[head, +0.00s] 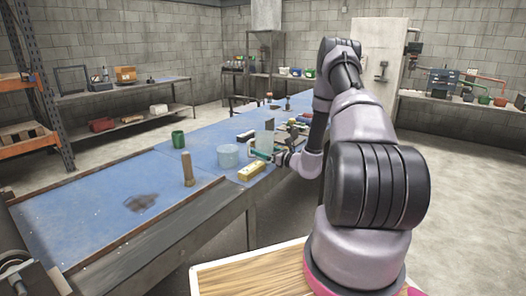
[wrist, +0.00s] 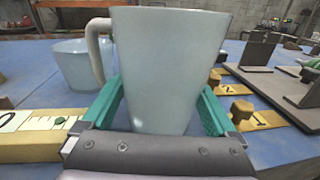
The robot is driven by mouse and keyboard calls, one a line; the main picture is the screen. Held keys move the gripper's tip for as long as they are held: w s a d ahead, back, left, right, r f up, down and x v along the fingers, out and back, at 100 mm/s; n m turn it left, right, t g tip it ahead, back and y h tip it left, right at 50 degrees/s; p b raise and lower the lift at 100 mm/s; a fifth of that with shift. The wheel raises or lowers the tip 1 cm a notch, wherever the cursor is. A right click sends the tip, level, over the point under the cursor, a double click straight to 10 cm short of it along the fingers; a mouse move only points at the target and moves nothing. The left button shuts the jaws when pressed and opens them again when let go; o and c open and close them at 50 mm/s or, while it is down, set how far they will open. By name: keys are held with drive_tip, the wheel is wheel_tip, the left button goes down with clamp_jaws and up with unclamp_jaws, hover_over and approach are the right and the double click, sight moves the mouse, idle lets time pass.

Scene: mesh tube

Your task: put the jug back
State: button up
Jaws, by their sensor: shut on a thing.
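A pale grey-blue jug (wrist: 170,65) with a handle on its left fills the middle of the wrist view. It stands upright between the green fingers of my gripper (wrist: 165,110), which is shut on it. In the head view the jug (head: 264,141) shows above the blue bench, with my gripper (head: 262,155) around its lower part. Whether its base touches the bench is hidden by the gripper.
A pale blue tub (head: 228,156) stands left of the jug. A yellow block (head: 251,171) lies in front, a green mug (head: 178,139) and a brown peg (head: 188,168) farther left. Tools and dark plates (wrist: 285,85) crowd the right. The near left of the blue bench (head: 90,205) is mostly clear.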

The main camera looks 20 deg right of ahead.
drive_tip(key=o, duration=1.4)
drive_tip(key=shift+f, duration=0.1)
drive_tip(key=shift+c, duration=0.2)
drive_tip(key=shift+r, duration=0.2)
drive_tip(key=v, duration=1.1)
drive_tip(key=s+a+r+n+g+y, duration=0.2)
drive_tip(key=s+a+r+n+g, duration=0.45)
drive_tip(key=a+r+n, duration=0.35)
drive_tip(key=s+a+r+n+g+y, duration=0.2)
drive_tip(key=s+a+r+n+g, duration=0.45)
drive_tip(key=r, duration=0.55)
drive_tip(key=s+d+r+n+t+h, duration=0.2)
drive_tip(key=s+r+n+t+h, duration=0.2)
drive_tip(key=s+r+n+h, duration=0.6)
drive_tip(key=s+r, duration=0.3)
drive_tip(key=s, duration=0.3)
drive_tip(key=shift+d+r, duration=0.2)
drive_tip(key=shift+r, duration=0.1)
